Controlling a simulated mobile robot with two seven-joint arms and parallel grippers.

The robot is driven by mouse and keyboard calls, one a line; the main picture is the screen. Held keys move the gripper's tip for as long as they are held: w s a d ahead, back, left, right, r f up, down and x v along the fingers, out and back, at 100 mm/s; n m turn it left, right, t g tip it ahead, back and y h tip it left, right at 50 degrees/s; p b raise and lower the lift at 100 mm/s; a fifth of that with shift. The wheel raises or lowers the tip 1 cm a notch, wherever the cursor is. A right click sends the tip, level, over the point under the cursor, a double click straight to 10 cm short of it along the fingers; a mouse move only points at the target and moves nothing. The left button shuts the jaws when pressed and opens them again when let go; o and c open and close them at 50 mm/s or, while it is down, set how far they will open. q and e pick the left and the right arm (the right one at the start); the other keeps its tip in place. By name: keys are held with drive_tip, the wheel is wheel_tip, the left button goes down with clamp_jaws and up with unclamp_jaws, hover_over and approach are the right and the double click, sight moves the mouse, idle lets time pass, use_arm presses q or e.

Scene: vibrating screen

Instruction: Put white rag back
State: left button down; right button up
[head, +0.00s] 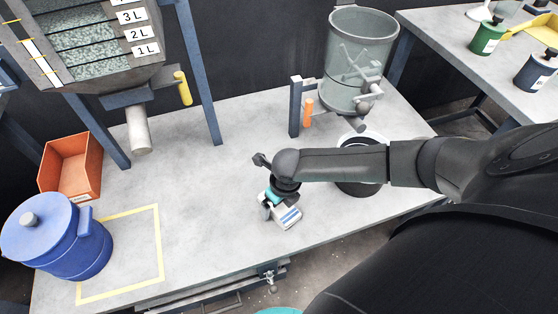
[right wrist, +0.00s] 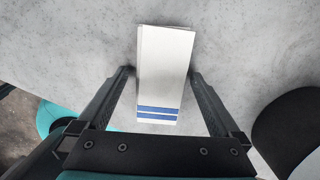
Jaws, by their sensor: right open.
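The white rag (head: 287,216) is a folded white block with blue stripes. It lies on the grey table under my right gripper (head: 273,205) in the head view. In the right wrist view the rag (right wrist: 165,70) lies between the two open fingers of my right gripper (right wrist: 162,75), with a gap on each side. The gripper is open and not closed on it. My left gripper is not in view.
A dark round container (head: 358,188) stands partly behind my right arm. A blue lidded pot (head: 60,240) and an orange bin (head: 70,165) stand at the left. A yellow-taped rectangle (head: 160,245) marks bare table. A transparent vessel (head: 358,50) stands at the back.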

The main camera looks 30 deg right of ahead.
sight(280, 206)
drive_tip(key=shift+r, duration=0.15)
drive_tip(key=shift+s+d+r+p, duration=0.15)
drive_tip(key=shift+r+p, duration=0.45)
drive_tip(key=shift+r, duration=0.5)
drive_tip(key=shift+s+a+r+p, duration=0.1)
drive_tip(key=shift+r+p, duration=0.45)
drive_tip(key=shift+r, duration=0.5)
drive_tip(key=r+p, duration=0.1)
drive_tip(key=r, duration=0.2)
drive_tip(key=shift+s, duration=0.2)
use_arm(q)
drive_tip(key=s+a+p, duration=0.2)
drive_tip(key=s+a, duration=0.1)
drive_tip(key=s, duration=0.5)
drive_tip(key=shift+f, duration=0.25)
use_arm(e)
drive_tip(key=r, duration=0.4)
drive_tip(key=shift+s+d+r, duration=0.1)
drive_tip(key=shift+s+r, duration=0.2)
drive_tip(key=shift+s, duration=0.1)
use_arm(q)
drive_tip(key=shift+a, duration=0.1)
use_arm(e)
drive_tip(key=shift+d, duration=0.1)
